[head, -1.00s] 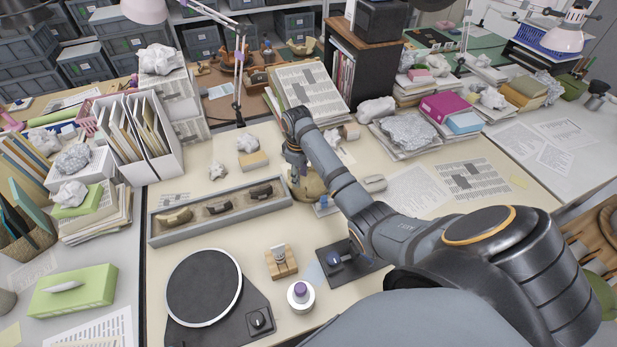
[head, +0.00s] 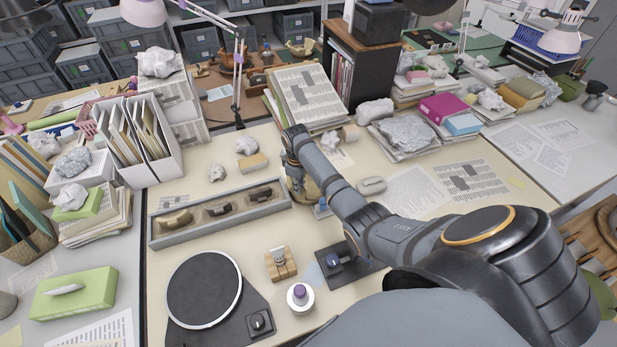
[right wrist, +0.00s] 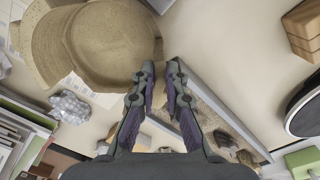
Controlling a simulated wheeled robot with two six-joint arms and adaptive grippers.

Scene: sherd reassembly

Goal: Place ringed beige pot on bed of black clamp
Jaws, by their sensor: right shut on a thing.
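The beige pot (head: 311,191) is mostly hidden behind my right wrist in the head view, just past the right end of the grey tray. In the right wrist view the pot (right wrist: 95,40) is large at upper left, with a wide rounded body and a rim edge. My right gripper (right wrist: 163,72) is shut on the pot at its edge. The black clamp (head: 352,262), a dark plate with a blue knob, lies at the front, partly covered by my right arm. My left gripper is out of view.
A long grey tray (head: 160,236) holds several sherds. A turntable (head: 203,290), a small wooden block (head: 281,263) and a white jar with a purple cap (head: 300,298) stand near the front. Paper stacks and crumpled paper line the back.

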